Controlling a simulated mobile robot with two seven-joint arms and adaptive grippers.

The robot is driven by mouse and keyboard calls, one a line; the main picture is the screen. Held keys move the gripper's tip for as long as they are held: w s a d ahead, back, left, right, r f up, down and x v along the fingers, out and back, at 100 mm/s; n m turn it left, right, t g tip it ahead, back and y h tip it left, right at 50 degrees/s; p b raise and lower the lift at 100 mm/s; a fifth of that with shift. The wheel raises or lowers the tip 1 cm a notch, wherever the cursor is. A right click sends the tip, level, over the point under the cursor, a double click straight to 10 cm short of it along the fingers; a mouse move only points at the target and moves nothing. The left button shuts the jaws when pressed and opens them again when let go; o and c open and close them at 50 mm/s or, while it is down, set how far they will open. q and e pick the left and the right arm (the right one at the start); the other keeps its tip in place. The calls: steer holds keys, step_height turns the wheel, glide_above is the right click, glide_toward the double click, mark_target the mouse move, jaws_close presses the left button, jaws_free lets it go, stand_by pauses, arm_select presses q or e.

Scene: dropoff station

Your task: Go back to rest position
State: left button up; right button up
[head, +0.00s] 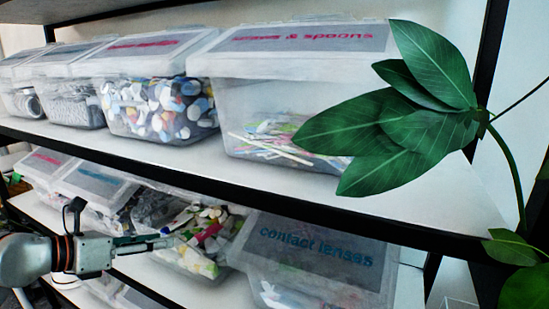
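My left gripper (146,245) comes in from the lower left, in front of the middle shelf. Its fingers point right, toward a clear bin (205,262) of mixed colourful items. I see the fingers edge-on, so I cannot tell whether they are open or shut, and no held object shows. I cannot tell whether the fingertips touch the bin. My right gripper is not in view.
The upper shelf (465,205) holds several lidded clear bins, one labelled with "spoons" (275,100). A "contact lenses" bin (310,262) stands on the shelf below. A large-leaved plant (400,125) overhangs the right side. Black shelf edges (200,176) cross the view.

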arm_select(q)
steer(key=s+d+f+n+h, duration=0.4)
steer(key=s+d+n+h, duration=0.1)
steer(key=d, duration=0.3)
steer(key=s+a+f+n+t+y, duration=0.1)
steer(key=s+f+n+t+y, duration=0.2)
steer(key=f+n, duration=0.85)
steer(key=s+a+f+n+t+y, duration=0.25)
steer(key=f+n+y, duration=0.35)
steer(key=f+n, duration=0.55)
steer(key=s+d+f+n+g, duration=0.2)
steer(key=s+f+n+g, duration=0.1)
steer(key=s+f, duration=0.3)
steer(key=s+d+f+n+g+y, duration=0.1)
steer(key=s+d+f+n+g, duration=0.1)
steer(key=s+f, duration=0.5)
steer(key=n+g, duration=0.1)
steer(key=n, duration=0.1)
steer(key=shift+d+n, duration=0.4)
